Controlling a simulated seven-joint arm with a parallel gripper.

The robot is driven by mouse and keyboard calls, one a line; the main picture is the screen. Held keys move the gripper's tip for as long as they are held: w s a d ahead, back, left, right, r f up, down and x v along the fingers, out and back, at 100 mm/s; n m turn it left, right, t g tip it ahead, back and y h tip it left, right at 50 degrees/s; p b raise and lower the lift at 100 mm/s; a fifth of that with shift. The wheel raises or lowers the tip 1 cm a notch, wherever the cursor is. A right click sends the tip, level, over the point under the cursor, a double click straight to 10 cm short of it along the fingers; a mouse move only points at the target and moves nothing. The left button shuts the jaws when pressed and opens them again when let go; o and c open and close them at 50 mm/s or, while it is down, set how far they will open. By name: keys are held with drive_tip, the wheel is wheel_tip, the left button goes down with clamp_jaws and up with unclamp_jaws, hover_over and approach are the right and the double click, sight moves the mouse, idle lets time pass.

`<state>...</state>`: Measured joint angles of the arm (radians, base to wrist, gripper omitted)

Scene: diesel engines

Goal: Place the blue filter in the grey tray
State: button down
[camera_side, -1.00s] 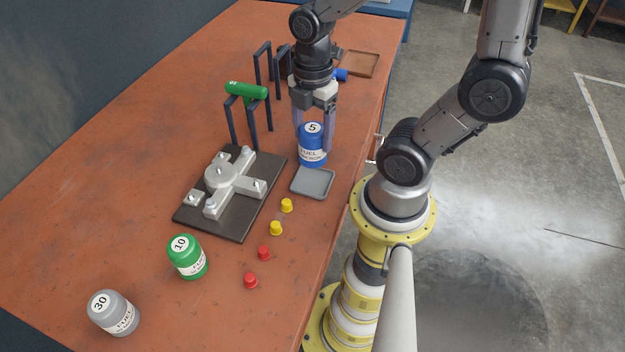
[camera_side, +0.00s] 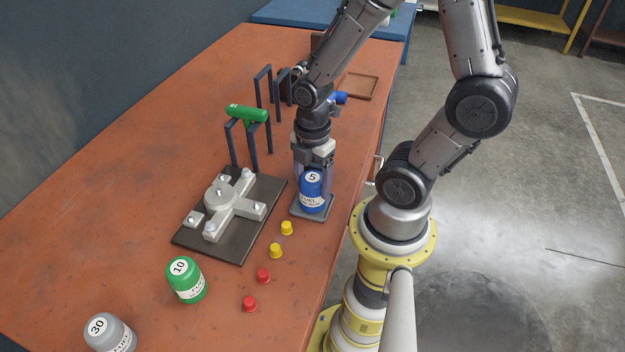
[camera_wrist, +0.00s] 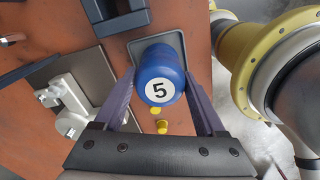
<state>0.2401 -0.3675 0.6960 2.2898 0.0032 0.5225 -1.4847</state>
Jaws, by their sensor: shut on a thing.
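The blue filter (camera_side: 312,194), marked 5, is upright between the fingers of my gripper (camera_side: 313,186). My gripper is shut on it. The grey tray (camera_side: 301,212) lies on the orange bench directly beneath the filter, with its rim showing around it. I cannot tell for sure whether the filter's base touches the tray floor. In the wrist view, the blue filter (camera_wrist: 160,70) sits between the two fingers of my gripper (camera_wrist: 162,85), and the grey tray's rim (camera_wrist: 180,42) shows behind and around it.
A dark plate with a light metal fixture (camera_side: 222,202) stands left of the tray. Yellow caps (camera_side: 286,228) and red caps (camera_side: 250,304) lie in front. A green filter (camera_side: 186,281) and a grey filter (camera_side: 108,333) stand nearer the camera.

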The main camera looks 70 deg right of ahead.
drive_tip(key=shift+f, duration=0.1)
unclamp_jaws()
drive_tip(key=s+a+r+m+t, duration=0.1)
drive_tip(key=a+r+m+t, duration=0.1)
drive_tip(key=r+m, duration=0.5)
drive_tip(key=s+a+r+m+t, duration=0.1)
drive_tip(key=a+r+m+t, duration=0.1)
drive_tip(key=r+m, duration=0.5)
drive_tip(key=shift+a+r+t, duration=0.25)
drive_tip(key=shift+r+t, duration=0.55)
drive_tip(key=shift+r, duration=1.9)
